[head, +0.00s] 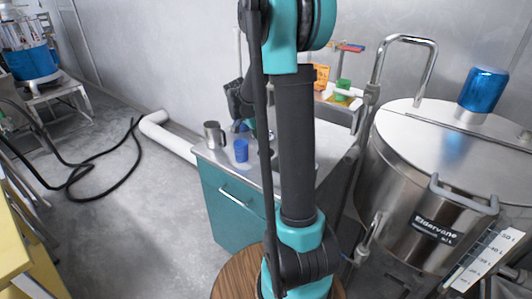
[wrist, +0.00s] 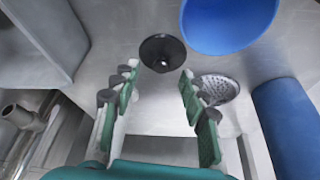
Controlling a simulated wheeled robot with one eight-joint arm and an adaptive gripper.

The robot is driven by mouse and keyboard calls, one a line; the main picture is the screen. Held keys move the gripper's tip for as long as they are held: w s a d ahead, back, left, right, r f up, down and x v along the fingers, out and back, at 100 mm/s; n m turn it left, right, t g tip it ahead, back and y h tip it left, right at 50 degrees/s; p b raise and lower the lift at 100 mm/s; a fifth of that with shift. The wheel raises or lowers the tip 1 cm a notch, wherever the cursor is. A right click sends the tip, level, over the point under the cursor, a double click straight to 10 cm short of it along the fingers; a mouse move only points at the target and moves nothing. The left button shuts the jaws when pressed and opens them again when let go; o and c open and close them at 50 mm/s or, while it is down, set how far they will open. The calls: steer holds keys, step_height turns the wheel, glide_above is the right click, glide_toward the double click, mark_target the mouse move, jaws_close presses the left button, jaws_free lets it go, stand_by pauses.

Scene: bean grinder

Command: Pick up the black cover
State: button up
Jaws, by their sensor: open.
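The black cover (wrist: 162,52) is a small round black piece with a raised centre, lying on the grey metal surface in the wrist view. My gripper (wrist: 158,72) is open, with its green-padded fingers spread on either side below the cover. The cover lies just beyond the fingertips, roughly in line with the gap between them, and nothing is held. In the head view I cannot make out the cover; my arm blocks part of the worktop (head: 209,154).
In the wrist view a blue bowl (wrist: 230,20) is close to the cover's upper right. A perforated metal disc (wrist: 218,90) lies by the right finger, and a blue cylinder (wrist: 288,125) is farther right. In the head view a metal mug (head: 214,135) and blue cup (head: 241,150) stand on the worktop's left.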

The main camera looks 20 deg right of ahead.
steer(key=x, duration=0.4)
steer(key=shift+w+d, duration=0.15)
jaws_close()
